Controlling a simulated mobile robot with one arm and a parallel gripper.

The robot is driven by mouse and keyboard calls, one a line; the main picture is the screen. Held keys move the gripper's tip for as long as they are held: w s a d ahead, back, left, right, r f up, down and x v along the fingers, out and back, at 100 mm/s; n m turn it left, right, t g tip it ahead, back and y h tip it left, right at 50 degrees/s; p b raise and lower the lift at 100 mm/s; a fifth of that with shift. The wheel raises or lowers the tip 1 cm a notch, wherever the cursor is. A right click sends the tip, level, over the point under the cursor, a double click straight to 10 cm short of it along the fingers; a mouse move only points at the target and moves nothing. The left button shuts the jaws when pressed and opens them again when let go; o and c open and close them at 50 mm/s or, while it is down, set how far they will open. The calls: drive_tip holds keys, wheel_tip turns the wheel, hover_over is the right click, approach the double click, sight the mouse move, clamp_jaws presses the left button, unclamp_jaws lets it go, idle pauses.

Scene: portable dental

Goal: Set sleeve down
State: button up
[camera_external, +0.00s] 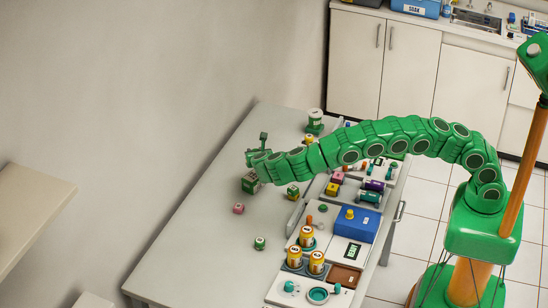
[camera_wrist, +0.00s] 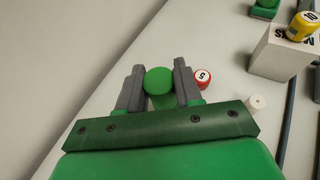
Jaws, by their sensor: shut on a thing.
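My gripper (camera_wrist: 158,84) is shut on a green round-topped piece, which I take to be the sleeve (camera_wrist: 159,79), with one grey jaw on each side of it. A paler green part shows below its top, and its lower end is hidden. In the external view my gripper (camera_external: 255,153) is at the left end of the green arm, over the far part of the grey table (camera_external: 190,235). The held piece is too small there to make out clearly. I cannot tell whether it touches the table.
A red-rimmed piece marked 5 (camera_wrist: 203,78) is just right of the right jaw. A small white cylinder (camera_wrist: 257,103) and a pale box (camera_wrist: 280,52) are further right. A green box (camera_external: 250,183) and a pink piece (camera_external: 239,209) are near my gripper. The table's left front is clear.

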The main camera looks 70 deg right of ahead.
drive_tip(key=s+a+r+n+t+y, duration=0.1)
drive_tip(key=s+a, duration=0.5)
drive_tip(key=a, duration=0.5)
drive_tip(key=s+a+n+t+y, duration=0.1)
drive_tip(key=s+a+n, duration=0.1)
drive_tip(key=s+a, duration=1.05)
drive_tip(key=s+a+r+n+t+y, duration=0.1)
drive_tip(key=s+a, duration=0.4)
drive_tip(key=s+a+n+t+y, duration=0.1)
drive_tip(key=s+a, duration=0.4)
drive_tip(key=shift+s+a+r, duration=0.15)
drive_tip(key=shift+r, duration=0.1)
drive_tip(key=shift+w+a+f, duration=1.35)
drive_tip(key=shift+w+f, duration=0.2)
drive_tip(key=shift+w, duration=0.2)
drive_tip(key=shift+w+a+f, duration=1.4)
drive_tip(key=shift+w+f, duration=0.2)
drive_tip(key=shift+w, duration=0.2)
drive_tip(key=shift+w+a+f, duration=1.35)
drive_tip(key=shift+w+f, duration=0.2)
drive_tip(key=shift+w, duration=0.2)
drive_tip(key=shift+w+a+f, duration=0.1)
drive_tip(key=shift+w+f, duration=0.05)
drive_tip(key=shift+f, duration=1.6)
drive_tip(key=shift+f, duration=0.1)
